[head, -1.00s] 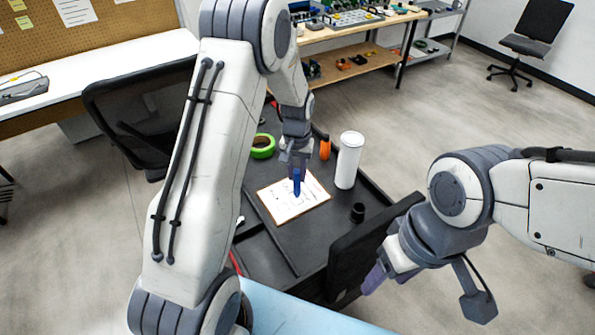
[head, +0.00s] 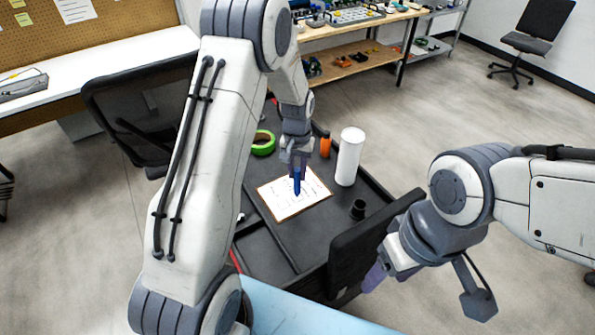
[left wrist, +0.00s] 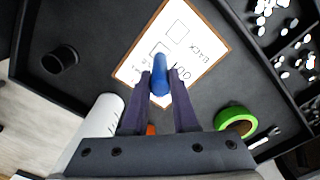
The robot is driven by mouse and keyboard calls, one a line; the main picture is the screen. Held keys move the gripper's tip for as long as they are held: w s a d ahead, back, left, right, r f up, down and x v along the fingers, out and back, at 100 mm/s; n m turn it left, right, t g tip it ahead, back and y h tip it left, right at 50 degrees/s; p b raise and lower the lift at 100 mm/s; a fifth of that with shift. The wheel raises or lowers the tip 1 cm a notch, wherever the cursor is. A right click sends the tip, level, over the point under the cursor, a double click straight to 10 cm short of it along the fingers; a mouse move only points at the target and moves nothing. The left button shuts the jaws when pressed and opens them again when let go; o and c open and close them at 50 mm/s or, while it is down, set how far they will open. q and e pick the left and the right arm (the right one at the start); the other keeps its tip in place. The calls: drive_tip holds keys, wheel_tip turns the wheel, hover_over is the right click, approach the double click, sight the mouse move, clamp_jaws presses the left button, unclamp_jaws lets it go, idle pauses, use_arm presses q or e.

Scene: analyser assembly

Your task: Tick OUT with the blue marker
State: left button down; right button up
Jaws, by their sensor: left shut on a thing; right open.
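My left gripper (head: 298,165) is shut on the blue marker (head: 297,183) and holds it upright, tip down, over the white sheet (head: 303,204) on the black cart top. In the left wrist view the blue marker (left wrist: 159,76) sits between the two purple fingers (left wrist: 160,82). The sheet (left wrist: 196,38) there shows empty-looking printed boxes, the word BACK, and letters of OUT partly hidden beside the marker. I cannot tell whether the tip touches the paper. My right gripper (head: 375,277) is open and empty, off to the right of the cart in the head view.
A white cylinder (head: 349,157), an orange bottle (head: 325,146), a green tape roll (head: 263,143) and a small black cup (head: 358,209) stand around the sheet. A tray with small white parts (left wrist: 290,50) lies at the side. A black chair (head: 140,115) is at the left.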

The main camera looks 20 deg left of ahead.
use_arm(q)
drive_tip(key=shift+f, duration=0.45)
drive_tip(key=shift+f, duration=0.1)
idle(1.1)
drive_tip(key=shift+r+p, duration=2.7)
drive_tip(key=shift+r, duration=0.9)
